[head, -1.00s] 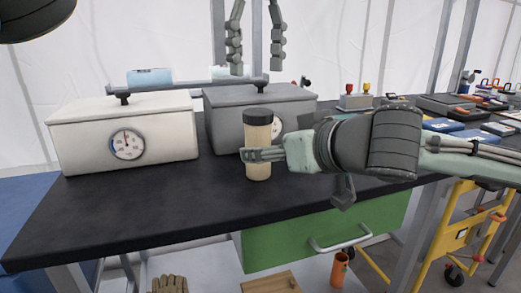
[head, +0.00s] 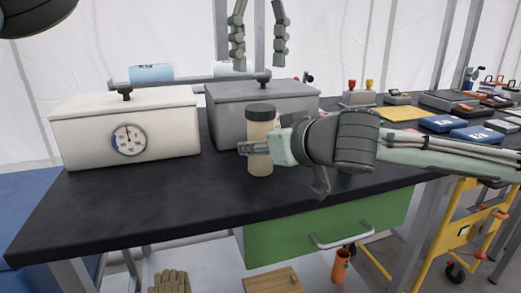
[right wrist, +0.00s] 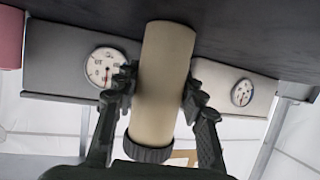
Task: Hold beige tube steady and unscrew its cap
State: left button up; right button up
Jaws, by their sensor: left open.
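The beige tube (head: 261,165) stands upright on the dark tabletop with its black cap (head: 261,110) on top. It also shows in the right wrist view (right wrist: 163,70), where the picture is inverted and the cap (right wrist: 150,153) is at the bottom. My right gripper (head: 246,148) comes in from the right with its fingers around the tube's middle, below the cap. In the right wrist view, my right gripper's pads (right wrist: 158,90) lie against both sides of the tube. My left gripper (head: 258,58) is open and empty, pointing down, above and apart from the cap.
A white box with a dial (head: 150,140) stands left of the tube, and a grey box (head: 225,120) stands behind it. Several tools and cases (head: 440,123) lie at the right. The front-left tabletop (head: 130,205) is clear. A green drawer (head: 285,240) is below.

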aim_at(260, 107)
grip_shut()
pick_arm(q)
jog(key=m, duration=1.3)
jog(key=shift+f+m, duration=0.3)
notch_tip(260, 107, down, 7)
jog(key=shift+f, duration=0.2)
jog(key=shift+c, duration=0.3)
